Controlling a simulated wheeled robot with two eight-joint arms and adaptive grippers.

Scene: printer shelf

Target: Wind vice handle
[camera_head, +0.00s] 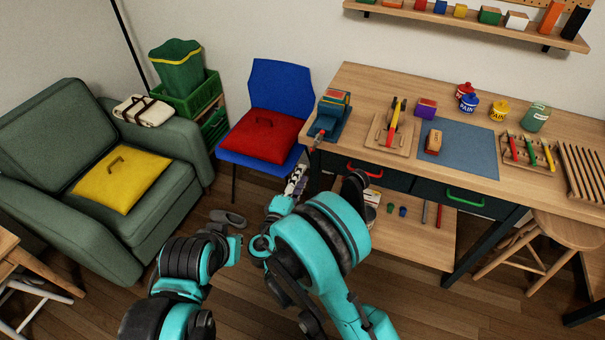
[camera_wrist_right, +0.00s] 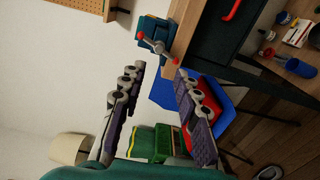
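The blue-green vice (camera_head: 329,117) sits at the left front corner of the workbench, with a coloured block in or behind its jaws. Its handle, a grey bar with red ball ends (camera_wrist_right: 158,46), shows in the right wrist view just beyond my fingertips. My right gripper (camera_wrist_right: 159,72) is open and empty, its two dark jointed fingers apart on either side of the view's middle. In the head view the right gripper (camera_head: 297,180) is below the vice, partly hidden by my own arm. My left arm is low and left; its fingers cannot be made out.
The workbench (camera_head: 365,82) carries a wooden tool rack, a blue mat (camera_head: 470,150), paint pots and a clamp. A blue chair (camera_head: 278,85) with a red cushion (camera_head: 262,137) stands left of the vice. A drawer with a red handle (camera_head: 364,170) is under the bench, with a lower shelf beneath.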

